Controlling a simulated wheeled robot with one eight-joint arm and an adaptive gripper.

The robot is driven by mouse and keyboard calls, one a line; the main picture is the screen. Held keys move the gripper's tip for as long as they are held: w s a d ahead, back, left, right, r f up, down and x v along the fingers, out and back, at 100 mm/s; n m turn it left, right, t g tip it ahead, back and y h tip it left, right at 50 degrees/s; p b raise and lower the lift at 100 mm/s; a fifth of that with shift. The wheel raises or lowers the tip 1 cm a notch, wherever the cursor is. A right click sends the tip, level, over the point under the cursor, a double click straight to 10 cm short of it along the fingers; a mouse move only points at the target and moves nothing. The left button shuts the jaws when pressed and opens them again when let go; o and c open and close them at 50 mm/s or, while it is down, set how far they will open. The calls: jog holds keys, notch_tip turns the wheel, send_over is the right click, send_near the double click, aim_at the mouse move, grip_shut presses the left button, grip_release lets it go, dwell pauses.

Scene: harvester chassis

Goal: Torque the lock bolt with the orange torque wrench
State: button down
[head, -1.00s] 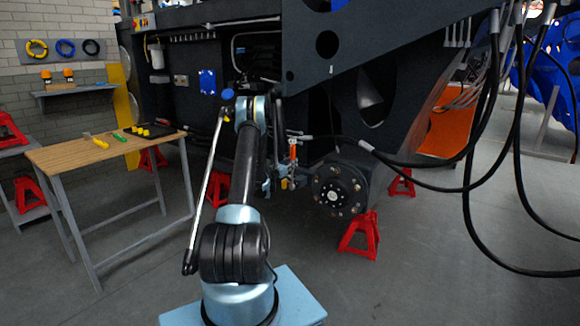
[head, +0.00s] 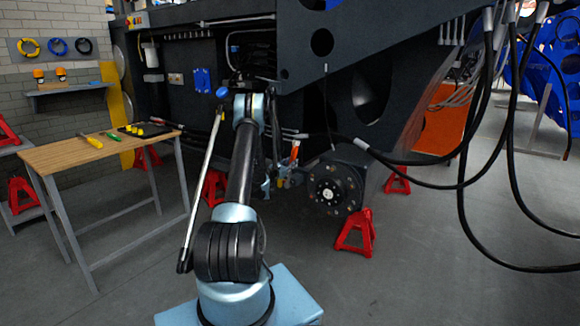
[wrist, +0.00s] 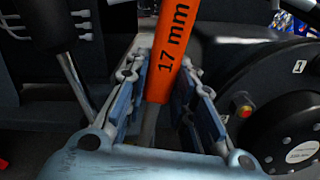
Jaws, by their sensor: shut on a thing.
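The orange torque wrench (wrist: 167,55), marked "17 mm", stands steeply between the fingers of my gripper (wrist: 165,100) in the wrist view. My gripper is shut on it. In the head view the wrench (head: 294,153) is a small orange piece just left of the black wheel hub (head: 335,189), with my gripper (head: 277,182) partly hidden by my arm. The wrench's upper end lies outside the wrist view and its lower end is hidden by my gripper. I cannot pick out the lock bolt with certainty. A red-capped fitting (wrist: 245,111) sits right of the fingers, beside the hub.
The dark chassis (head: 300,60) overhangs the work spot. Black hoses (head: 478,120) hang at the right. Red jack stands (head: 356,234) stand beneath. A wooden table (head: 90,150) with tools is at the left.

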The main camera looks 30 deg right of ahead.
jog(key=shift+s+d+f+m, duration=0.2)
jog(key=shift+s+d+m, duration=0.1)
jog(key=shift+s+m, duration=0.3)
jog(key=shift+s+d+f+m, duration=0.25)
jog(key=shift+s+m, duration=0.25)
jog(key=shift+s, duration=0.2)
jog(key=shift+s+d+f+m, duration=0.15)
jog(key=shift+s+m, duration=0.15)
jog(key=shift+s, duration=0.05)
jog(key=shift+w, duration=0.2)
jog(key=shift+a, duration=0.3)
jog(key=v, duration=1)
jog(key=shift+s+r, duration=0.2)
jog(key=shift+r, duration=0.15)
jog(key=shift+a, duration=0.1)
dwell(0.4)
